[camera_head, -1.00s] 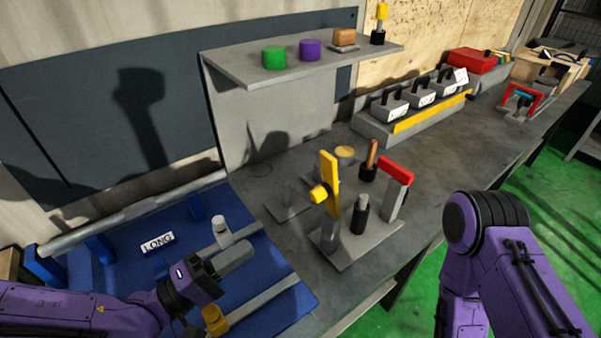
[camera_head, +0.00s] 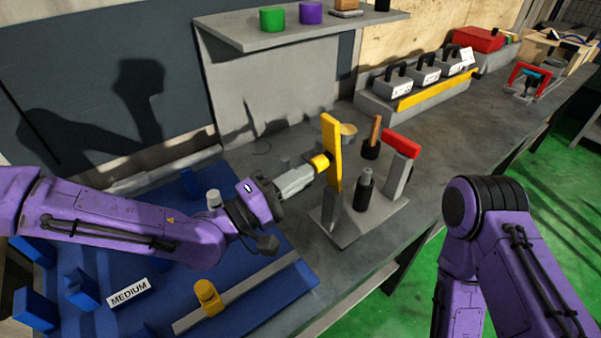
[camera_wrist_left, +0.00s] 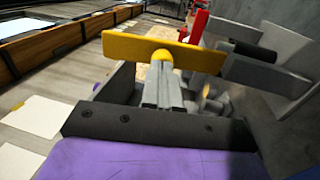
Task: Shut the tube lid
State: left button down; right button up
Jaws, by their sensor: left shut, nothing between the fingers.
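A yellow upright plate (camera_head: 332,138) with a round yellow knob (camera_head: 320,162) stands on a fixture with a flat grey base (camera_head: 345,240). I take this plate for the tube lid, but the frames do not make that certain. A dark cylinder (camera_head: 364,190) stands upright beside it. My left gripper (camera_head: 308,172) is shut and empty, its fingertips at the knob. In the left wrist view the gripper (camera_wrist_left: 163,85) points at the knob (camera_wrist_left: 162,56) on the yellow plate (camera_wrist_left: 120,46); whether they touch is unclear. My right gripper is out of view.
A red-topped grey post (camera_head: 400,145) stands at the fixture's right. A blue board (camera_head: 260,305) with a yellow-knobbed bar (camera_head: 207,297) lies at the lower left. A grey shelf (camera_head: 240,34) holds green and purple cylinders.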

pick_arm(q)
jog(key=shift+w+d+f, duration=0.1)
jog(key=shift+w+d, duration=0.05)
jog(key=shift+w, duration=0.15)
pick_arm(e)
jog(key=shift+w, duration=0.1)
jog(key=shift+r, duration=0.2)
